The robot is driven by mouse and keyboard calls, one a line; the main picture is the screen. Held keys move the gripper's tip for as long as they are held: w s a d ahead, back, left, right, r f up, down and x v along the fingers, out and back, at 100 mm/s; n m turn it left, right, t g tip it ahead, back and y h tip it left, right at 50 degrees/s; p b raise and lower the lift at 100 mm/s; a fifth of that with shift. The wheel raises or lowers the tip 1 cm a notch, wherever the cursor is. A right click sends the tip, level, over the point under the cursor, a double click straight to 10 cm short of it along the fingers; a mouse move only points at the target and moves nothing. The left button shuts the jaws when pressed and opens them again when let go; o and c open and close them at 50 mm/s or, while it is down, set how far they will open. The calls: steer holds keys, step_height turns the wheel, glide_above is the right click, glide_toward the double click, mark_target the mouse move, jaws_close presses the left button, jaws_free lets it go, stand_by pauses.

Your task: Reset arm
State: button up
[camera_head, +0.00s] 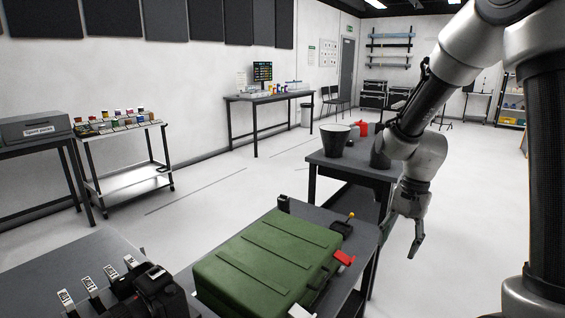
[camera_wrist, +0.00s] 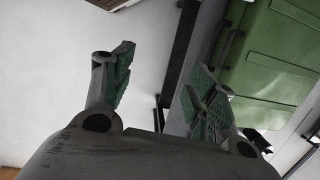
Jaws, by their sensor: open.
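My gripper (camera_head: 413,238) hangs from my arm at the right of the head view, pointing down. It is to the right of the table with the green case and appears clear of it. In the wrist view my gripper (camera_wrist: 158,85) has its two green-padded fingers spread apart, with nothing between them. Pale floor and a dark table edge show behind the fingers.
A green case (camera_head: 265,262) lies on the near table; it also shows in the wrist view (camera_wrist: 270,50). A black bucket (camera_head: 335,138) and a red item (camera_head: 359,129) stand on the table behind. A black camera (camera_head: 158,295) is at front left. Open floor lies at left centre.

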steer(key=s+d+r+n+t, duration=0.2)
steer(key=s+d+r+n, duration=0.1)
steer(key=s+r, duration=0.5)
steer(key=s+d+r+n+t+h, duration=0.1)
steer(key=s+d+r+n+t, duration=0.2)
steer(key=s+r, duration=0.6)
steer(key=shift+s+d+r+n+t+h, duration=0.3)
steer(key=shift+d+r+n, duration=0.1)
steer(key=shift+n, duration=0.6)
steer(key=shift+c, duration=0.4)
